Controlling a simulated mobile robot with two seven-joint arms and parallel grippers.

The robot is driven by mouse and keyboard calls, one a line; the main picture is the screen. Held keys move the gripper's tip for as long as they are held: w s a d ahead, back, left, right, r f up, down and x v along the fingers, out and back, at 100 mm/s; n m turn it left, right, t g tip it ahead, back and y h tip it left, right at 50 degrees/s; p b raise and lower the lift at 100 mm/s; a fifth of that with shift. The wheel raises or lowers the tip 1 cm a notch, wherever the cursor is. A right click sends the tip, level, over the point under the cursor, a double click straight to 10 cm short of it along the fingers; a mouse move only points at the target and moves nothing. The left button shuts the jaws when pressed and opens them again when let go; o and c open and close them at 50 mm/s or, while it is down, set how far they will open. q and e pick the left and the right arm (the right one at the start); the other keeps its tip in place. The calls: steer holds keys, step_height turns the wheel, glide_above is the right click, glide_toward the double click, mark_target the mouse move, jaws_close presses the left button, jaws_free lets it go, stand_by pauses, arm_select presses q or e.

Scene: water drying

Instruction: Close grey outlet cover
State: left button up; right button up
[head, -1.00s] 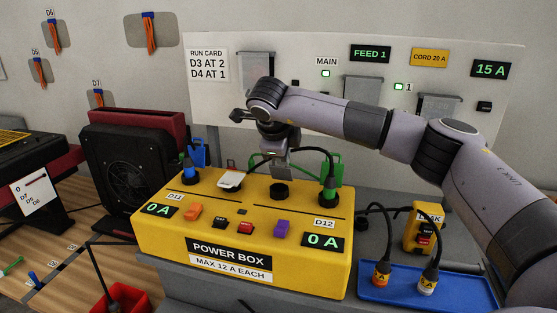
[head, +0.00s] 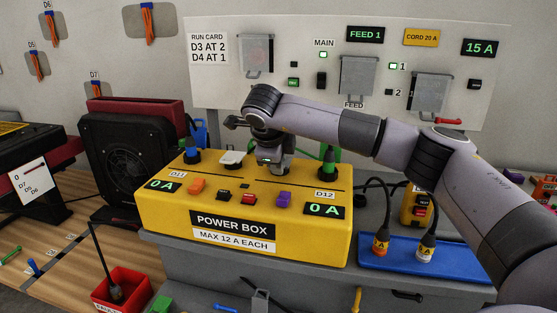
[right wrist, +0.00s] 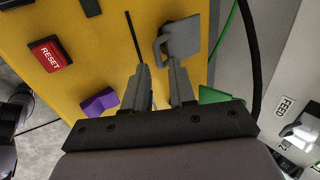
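The grey outlet cover (right wrist: 184,38) shows in the right wrist view as a square plate with a small tab, over the yellow power box (right wrist: 65,18). No open socket shows beside it; I cannot tell whether it lies fully flat. My right gripper (right wrist: 160,68) has its two fingers apart with nothing between them. The right finger's tip is at the cover's lower edge; contact is unclear. In the head view my right gripper (head: 274,170) is low over the power box (head: 160,212) and hides the grey cover. My left gripper is not in view.
A white cover (head: 231,158) and a blue plug (head: 191,156) are left of the gripper. A green plug (head: 329,162) stands close on its right. A purple switch (head: 284,199) is in front. A blue tray (head: 385,260) with two plugs lies right.

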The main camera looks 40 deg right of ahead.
steer(key=shift+o, duration=0.2)
steer(key=shift+d, duration=0.1)
steer(key=shift+s+a+r, duration=0.1)
steer(key=shift+a+r, duration=0.1)
steer(key=shift+r, duration=0.3)
steer(key=v, duration=0.6)
